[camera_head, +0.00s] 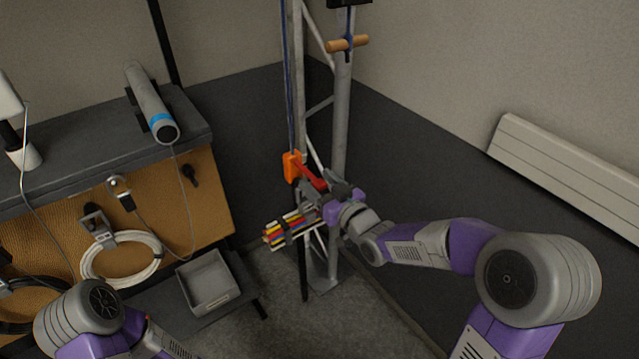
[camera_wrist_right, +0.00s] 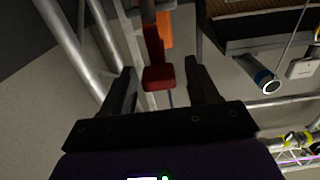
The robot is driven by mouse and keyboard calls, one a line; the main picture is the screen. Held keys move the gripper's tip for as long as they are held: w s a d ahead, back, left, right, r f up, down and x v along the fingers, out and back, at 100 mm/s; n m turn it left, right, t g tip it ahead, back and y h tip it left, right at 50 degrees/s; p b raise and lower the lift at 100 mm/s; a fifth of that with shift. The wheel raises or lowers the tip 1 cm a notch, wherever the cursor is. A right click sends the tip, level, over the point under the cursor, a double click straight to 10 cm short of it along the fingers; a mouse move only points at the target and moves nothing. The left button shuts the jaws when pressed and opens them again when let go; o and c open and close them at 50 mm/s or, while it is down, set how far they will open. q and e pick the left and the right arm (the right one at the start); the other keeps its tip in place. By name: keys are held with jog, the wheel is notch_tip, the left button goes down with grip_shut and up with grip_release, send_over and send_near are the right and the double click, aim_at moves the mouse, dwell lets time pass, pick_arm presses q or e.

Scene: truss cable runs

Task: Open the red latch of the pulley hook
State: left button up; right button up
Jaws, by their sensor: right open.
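The orange pulley hook (camera_head: 292,167) hangs at the end of blue rope in front of the truss, left of my right gripper. Its red latch (camera_head: 311,177) sticks out from the orange body towards my right gripper (camera_head: 322,188). In the right wrist view the red latch (camera_wrist_right: 157,72) lies between the two spread fingers, with visible gaps on both sides. The orange body (camera_wrist_right: 165,28) is beyond it, partly behind the latch. My right gripper (camera_wrist_right: 162,82) is open and holds nothing. My left arm shows only at the bottom left of the head view; its gripper is outside the picture.
The truss upright (camera_head: 342,120) stands right behind the hook. Multicoloured cables (camera_head: 285,230) are bundled below the right gripper. A bench (camera_head: 90,150) with a grey cylinder (camera_head: 150,105), a white cable coil (camera_head: 92,270) and a grey bin (camera_head: 208,284) are at the left.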

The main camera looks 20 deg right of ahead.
jog(key=shift+w, duration=0.1)
grip_shut()
dwell(0.3)
